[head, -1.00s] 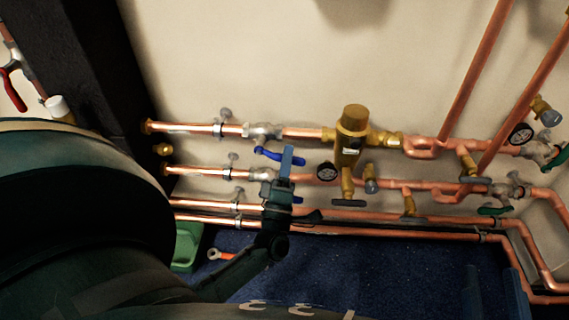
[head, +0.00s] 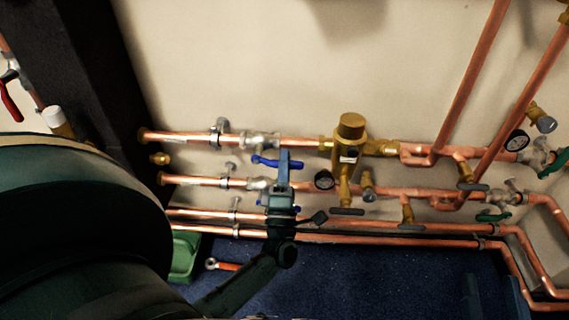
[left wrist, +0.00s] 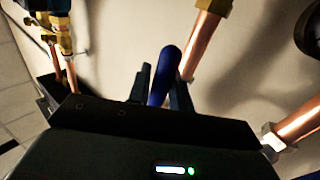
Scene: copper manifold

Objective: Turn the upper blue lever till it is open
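The upper blue lever (head: 265,160) sits below its valve (head: 260,140) on the top copper pipe and lies nearly along that pipe. My left gripper (head: 284,164) is at the lever's right part; one finger covers some of it in the head view. In the left wrist view the blue lever (left wrist: 163,80) stands between the two fingers of my left gripper (left wrist: 161,88); whether they press on it I cannot tell. The lower blue lever (head: 296,209) is mostly hidden behind the gripper. My right gripper (head: 495,300) shows at the bottom right, fingers apart and empty.
Several copper pipes run along the wall. A green crate (head: 184,255) and an orange-handled tool (head: 225,266) lie on the blue floor (head: 340,275).

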